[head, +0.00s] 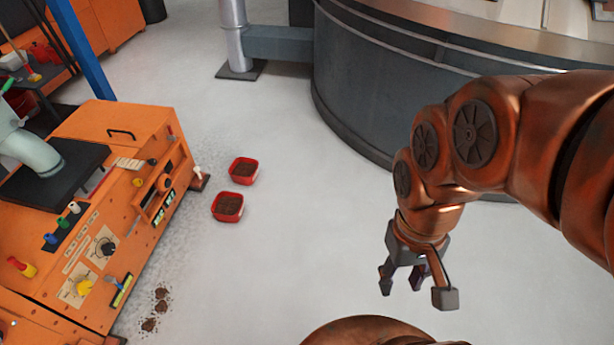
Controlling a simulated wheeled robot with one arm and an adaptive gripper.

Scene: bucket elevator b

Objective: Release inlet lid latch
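An orange machine (85,295) with many controls stands at the left. Its top carries a black plate (75,185) with a pale pipe (38,152) on it, and a black handle (122,133) near the far edge. I cannot tell which part is the inlet lid latch. My gripper (414,290) hangs at the lower right, pointing down over bare floor. Its fingers are spread apart and nothing shows between them. It is well to the right of the machine and touches nothing.
Two red containers (243,170) (228,207) with brown material stand on the floor beside the machine. Brown clumps (149,324) lie in front of it. A large round grey structure (365,100) curves behind my arm.

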